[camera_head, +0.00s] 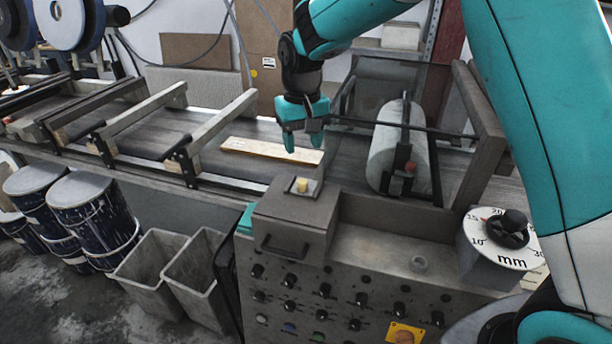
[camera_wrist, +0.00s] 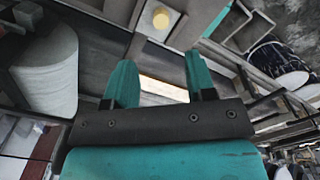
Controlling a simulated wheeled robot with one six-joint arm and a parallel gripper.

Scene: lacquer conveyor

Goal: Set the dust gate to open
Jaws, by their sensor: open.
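My gripper (camera_head: 303,146) is open and empty, pointing down above the conveyor, behind a grey metal box (camera_head: 290,222). In the wrist view its two teal fingers (camera_wrist: 158,66) are spread apart. A small pale yellow knob (camera_head: 301,185) stands in a recessed plate on top of the box. It also shows in the wrist view as a yellow disc (camera_wrist: 161,18), beyond the fingertips and not touched. No part in view is labelled as the dust gate, so I cannot tell whether this knob belongs to it or how the gate is set.
A wooden board (camera_head: 270,150) lies on the conveyor near my gripper. A pale roller (camera_head: 385,150) stands to the right behind a clear panel. A panel of black knobs (camera_head: 330,300) and an mm dial (camera_head: 505,235) are in front. Bins (camera_head: 195,265) and drums (camera_head: 90,215) stand left.

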